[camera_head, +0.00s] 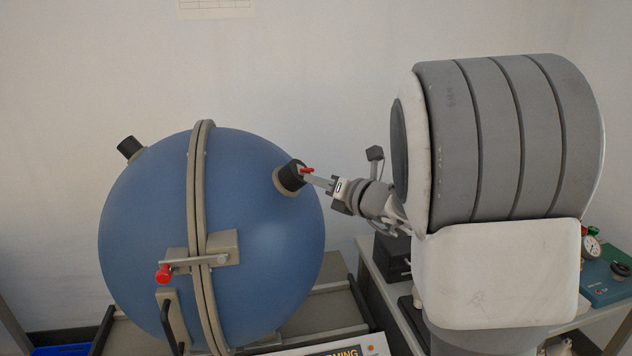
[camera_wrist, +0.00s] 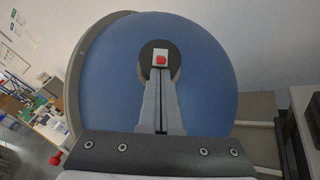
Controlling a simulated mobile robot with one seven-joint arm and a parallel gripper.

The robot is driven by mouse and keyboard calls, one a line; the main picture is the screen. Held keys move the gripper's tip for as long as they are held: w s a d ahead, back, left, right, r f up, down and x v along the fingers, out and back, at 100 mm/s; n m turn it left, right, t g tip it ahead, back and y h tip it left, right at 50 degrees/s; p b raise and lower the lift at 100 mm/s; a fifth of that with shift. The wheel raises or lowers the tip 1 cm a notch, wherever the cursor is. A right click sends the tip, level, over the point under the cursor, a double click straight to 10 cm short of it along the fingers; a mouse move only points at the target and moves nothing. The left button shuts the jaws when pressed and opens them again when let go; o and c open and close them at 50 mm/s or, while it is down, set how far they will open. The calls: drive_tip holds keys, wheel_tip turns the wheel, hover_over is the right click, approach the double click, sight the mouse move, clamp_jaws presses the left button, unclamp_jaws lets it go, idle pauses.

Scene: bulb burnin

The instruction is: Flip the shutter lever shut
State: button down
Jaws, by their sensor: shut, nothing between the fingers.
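A large blue sphere (camera_head: 255,260) with a beige seam band stands at the left in the head view and fills the middle of the wrist view (camera_wrist: 205,70). A black port (camera_head: 290,178) juts from its upper right side. A small red-tipped shutter lever (camera_head: 308,170) is on this port; its red tip also shows in the wrist view (camera_wrist: 160,59), against a pale plate. My gripper (camera_head: 308,178) is shut and empty, its fingertips right at the port, just below the red tip. In the wrist view my fingers (camera_wrist: 160,75) point at the lever. I cannot tell whether they touch it.
A latch with a red knob (camera_head: 163,273) is on the seam band. Another black port (camera_head: 129,147) is at the sphere's upper left. A bench with a teal box and gauge (camera_head: 603,285) stands at the right. Free air lies above the sphere.

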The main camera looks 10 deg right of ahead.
drive_tip(key=shift+r, duration=0.15)
drive_tip(key=shift+d+r+p, duration=0.1)
drive_tip(key=shift+p, duration=0.4)
drive_tip(key=shift+w+d+r+n+g+p, duration=0.15)
drive_tip(key=shift+n+g+p, duration=0.25)
drive_tip(key=shift+g+p, duration=0.4)
drive_tip(key=shift+r+p, duration=0.3)
drive_tip(key=shift+p, duration=0.1)
drive_tip(key=shift+w+d+r+p, duration=0.2)
drive_tip(key=shift+r+p, duration=0.05)
drive_tip(key=shift+p, duration=0.05)
drive_tip(key=shift+w+d+r, duration=0.2)
drive_tip(key=shift+w+r, duration=0.25)
drive_tip(key=shift+r, duration=0.05)
drive_tip(key=shift+s, duration=0.1)
